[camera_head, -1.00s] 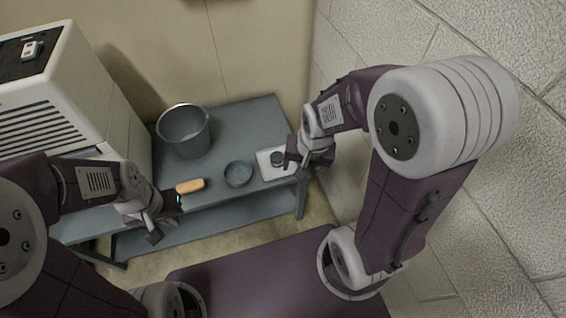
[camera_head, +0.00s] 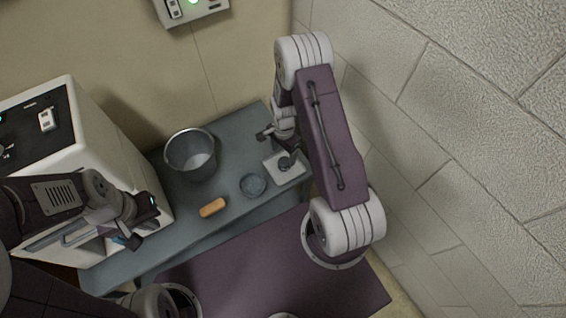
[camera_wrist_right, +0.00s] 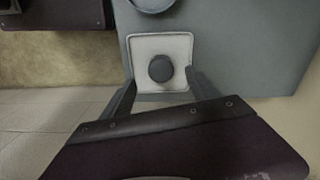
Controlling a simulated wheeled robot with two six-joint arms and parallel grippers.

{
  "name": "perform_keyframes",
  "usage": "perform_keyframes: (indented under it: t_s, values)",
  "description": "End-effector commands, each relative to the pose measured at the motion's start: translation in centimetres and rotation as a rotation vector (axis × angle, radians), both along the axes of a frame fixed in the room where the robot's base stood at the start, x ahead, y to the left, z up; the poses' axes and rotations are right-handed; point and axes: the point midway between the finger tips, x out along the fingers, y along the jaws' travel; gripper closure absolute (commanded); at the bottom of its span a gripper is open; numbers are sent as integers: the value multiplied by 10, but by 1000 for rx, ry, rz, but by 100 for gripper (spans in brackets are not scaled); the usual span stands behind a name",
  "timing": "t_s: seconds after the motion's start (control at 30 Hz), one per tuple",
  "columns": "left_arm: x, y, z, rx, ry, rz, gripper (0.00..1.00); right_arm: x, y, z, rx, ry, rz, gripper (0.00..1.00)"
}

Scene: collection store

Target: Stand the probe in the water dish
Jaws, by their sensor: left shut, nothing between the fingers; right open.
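A dark round-topped piece, which I take to be the probe (camera_head: 287,162), is on a white square pad (camera_head: 278,172) on the table. In the right wrist view the dark round top (camera_wrist_right: 160,68) shows over the pale pad (camera_wrist_right: 178,46). The round grey dish (camera_head: 253,185) stands left of the pad; part of it shows at the top edge of the wrist view (camera_wrist_right: 152,5). My right gripper (camera_head: 277,147) is open at the pad; its fingers (camera_wrist_right: 162,84) are spread to either side, not gripping the dark piece. My left gripper (camera_head: 145,222) is shut and empty, left of the table items.
A grey bucket (camera_head: 190,155) stands at the back of the blue-grey table (camera_head: 225,150). An orange-brown block (camera_head: 212,208) lies near the front edge. A white cabinet (camera_head: 105,130) stands at the left. A block wall (camera_head: 450,140) rises close on the right.

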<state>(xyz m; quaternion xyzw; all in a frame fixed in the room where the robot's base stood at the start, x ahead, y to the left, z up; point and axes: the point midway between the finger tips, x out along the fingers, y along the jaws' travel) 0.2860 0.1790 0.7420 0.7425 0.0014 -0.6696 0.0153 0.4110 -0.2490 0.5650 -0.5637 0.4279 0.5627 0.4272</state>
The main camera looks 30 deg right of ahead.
Motion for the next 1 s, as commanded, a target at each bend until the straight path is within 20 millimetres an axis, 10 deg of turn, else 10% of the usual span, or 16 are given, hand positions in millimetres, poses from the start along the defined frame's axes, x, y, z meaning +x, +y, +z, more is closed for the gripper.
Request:
perform_keyframes:
  t_s: [0.5,0.77,1.0]
  values:
    - [0,0,-30,0,0,0,100,1,-5,-73,0,2,0,30]
    - [0,0,-30,0,0,0,100,2,-5,-76,0,0,1,30]
    - [0,0,-30,0,0,0,100,2,-5,-76,0,0,1,91]
